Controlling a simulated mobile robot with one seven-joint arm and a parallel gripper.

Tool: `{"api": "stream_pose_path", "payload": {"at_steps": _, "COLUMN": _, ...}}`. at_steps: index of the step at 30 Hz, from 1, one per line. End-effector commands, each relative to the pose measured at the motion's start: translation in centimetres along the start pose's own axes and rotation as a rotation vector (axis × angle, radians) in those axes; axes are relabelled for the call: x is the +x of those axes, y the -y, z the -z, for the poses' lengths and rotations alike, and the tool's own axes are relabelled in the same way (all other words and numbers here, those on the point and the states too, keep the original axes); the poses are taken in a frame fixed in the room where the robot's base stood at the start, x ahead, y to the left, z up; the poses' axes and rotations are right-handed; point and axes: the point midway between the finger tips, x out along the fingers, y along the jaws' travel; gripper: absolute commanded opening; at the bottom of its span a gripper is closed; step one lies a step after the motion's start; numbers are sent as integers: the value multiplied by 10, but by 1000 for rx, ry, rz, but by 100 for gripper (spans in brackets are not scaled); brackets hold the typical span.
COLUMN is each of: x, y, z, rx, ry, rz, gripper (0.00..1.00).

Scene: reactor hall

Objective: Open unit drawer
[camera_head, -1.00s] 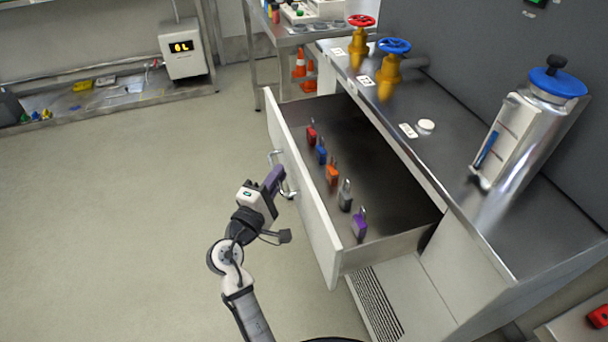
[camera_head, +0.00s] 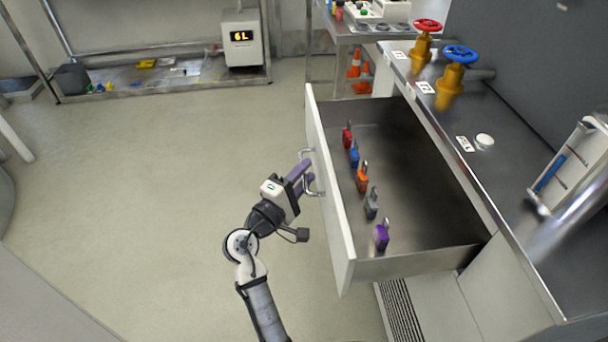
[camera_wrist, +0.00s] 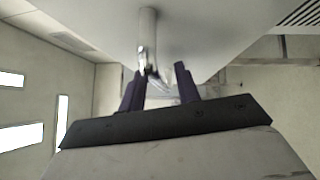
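The unit drawer (camera_head: 340,215) is pulled far out of the steel cabinet, its white front standing well clear of the body. Several coloured padlocks, among them a red one (camera_head: 347,134) and a purple one (camera_head: 382,236), stand in a row inside it. A metal bar handle (camera_head: 308,180) is on the drawer front and also shows in the wrist view (camera_wrist: 147,40). My gripper (camera_head: 304,176) is at this handle with its purple fingers spread. In the wrist view the fingers (camera_wrist: 160,75) are apart, with the handle between them, nearer the left finger; contact cannot be told.
Orange cones (camera_head: 355,65) stand behind the drawer. The floor left of my arm is clear, up to a low shelf (camera_head: 160,85).

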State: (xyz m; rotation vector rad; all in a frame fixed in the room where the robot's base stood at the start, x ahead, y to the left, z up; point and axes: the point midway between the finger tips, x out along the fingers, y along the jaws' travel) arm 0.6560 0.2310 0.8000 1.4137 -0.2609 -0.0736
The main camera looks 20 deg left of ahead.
Motion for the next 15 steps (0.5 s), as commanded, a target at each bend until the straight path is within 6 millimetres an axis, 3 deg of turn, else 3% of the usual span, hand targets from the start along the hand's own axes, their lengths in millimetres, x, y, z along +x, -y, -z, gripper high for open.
{"api": "stream_pose_path", "payload": {"at_steps": 8, "x": -2, "y": 1, "z": 0, "rx": -1, "ry": 0, "rz": 1, "gripper": 32}}
{"api": "stream_pose_path", "payload": {"at_steps": 11, "x": -11, "y": 2, "z": 0, "rx": -1, "ry": -1, "rz": 2, "gripper": 32}}
{"api": "stream_pose_path", "payload": {"at_steps": 15, "x": -38, "y": 3, "z": 1, "rx": 0, "ry": -4, "rz": 2, "gripper": 32}}
